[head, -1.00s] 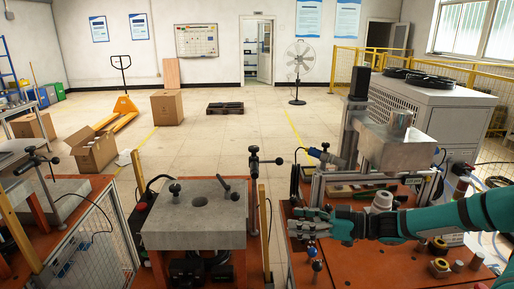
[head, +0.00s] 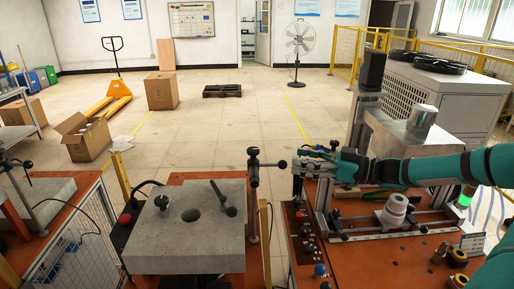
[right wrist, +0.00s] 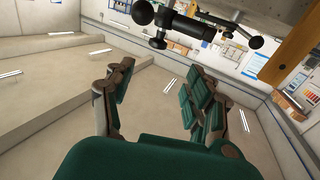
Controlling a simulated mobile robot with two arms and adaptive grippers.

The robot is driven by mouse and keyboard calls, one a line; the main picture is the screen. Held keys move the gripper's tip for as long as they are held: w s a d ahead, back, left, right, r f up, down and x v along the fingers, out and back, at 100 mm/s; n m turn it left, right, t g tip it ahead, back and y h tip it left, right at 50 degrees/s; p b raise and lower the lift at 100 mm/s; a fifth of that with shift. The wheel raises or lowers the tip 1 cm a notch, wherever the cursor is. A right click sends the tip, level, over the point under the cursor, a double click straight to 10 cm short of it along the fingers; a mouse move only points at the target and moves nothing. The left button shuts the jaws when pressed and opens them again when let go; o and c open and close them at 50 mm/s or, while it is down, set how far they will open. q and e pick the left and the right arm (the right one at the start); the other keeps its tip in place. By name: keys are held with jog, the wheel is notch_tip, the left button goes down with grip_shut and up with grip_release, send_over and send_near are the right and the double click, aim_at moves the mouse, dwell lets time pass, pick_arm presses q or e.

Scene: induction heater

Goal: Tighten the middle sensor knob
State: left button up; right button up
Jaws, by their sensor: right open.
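The middle sensor stand is a dark upright post (head: 253,195) between the two orange benches. It carries a black clamp and a side rod ending in a black ball knob (head: 282,163). My right gripper (head: 304,160) is level with this knob, just to its right, and appears open and empty. In the right wrist view the fingers (right wrist: 157,80) are spread apart. Black ball knobs (right wrist: 142,12) and the dark clamp (right wrist: 195,27) lie beyond the fingertips, near the top. I cannot tell the exact gap. My left gripper is not in view.
A grey block (head: 185,245) with short black handles sits on the middle bench. The right bench holds a metal fixture (head: 410,135), a pale round part (head: 395,208) and several small knobs. Another sensor stand (head: 27,165) is at the left.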

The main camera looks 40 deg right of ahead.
aim_at(257, 150)
jog(key=p+x, duration=0.4)
jog(key=x, duration=0.8)
jog(key=shift+w+f, duration=0.1)
jog(key=shift+w, duration=0.4)
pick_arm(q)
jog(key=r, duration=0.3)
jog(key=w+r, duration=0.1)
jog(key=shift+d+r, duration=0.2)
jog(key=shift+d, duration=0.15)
